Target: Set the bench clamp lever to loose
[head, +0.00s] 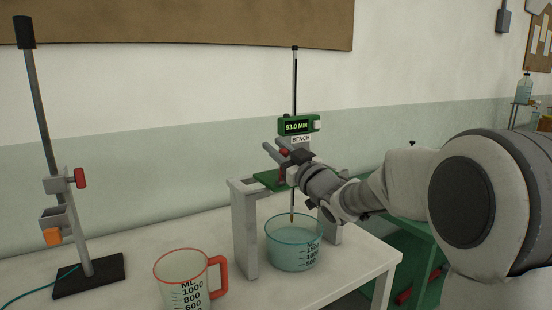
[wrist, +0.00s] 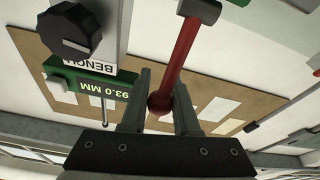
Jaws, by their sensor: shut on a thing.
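The bench clamp lever is a red rod with a round knob (wrist: 160,105) in the wrist view, running up to a grey block. My gripper (wrist: 162,88) has its fingers on either side of the knob end and is shut on it. In the head view my gripper (head: 276,150) is at the bench gauge, and only a bit of red lever shows between its fingers. The green gauge (head: 296,125) reads 93.0 MM, with a BENCH label (head: 301,139) below it. A black knob (wrist: 69,32) is beside the label in the wrist view. Most of the clamp is hidden by my gripper.
A grey stand (head: 245,225) straddles a teal-rimmed beaker (head: 293,245), with a thin probe hanging above it. A red-handled jug (head: 185,280) stands front left.

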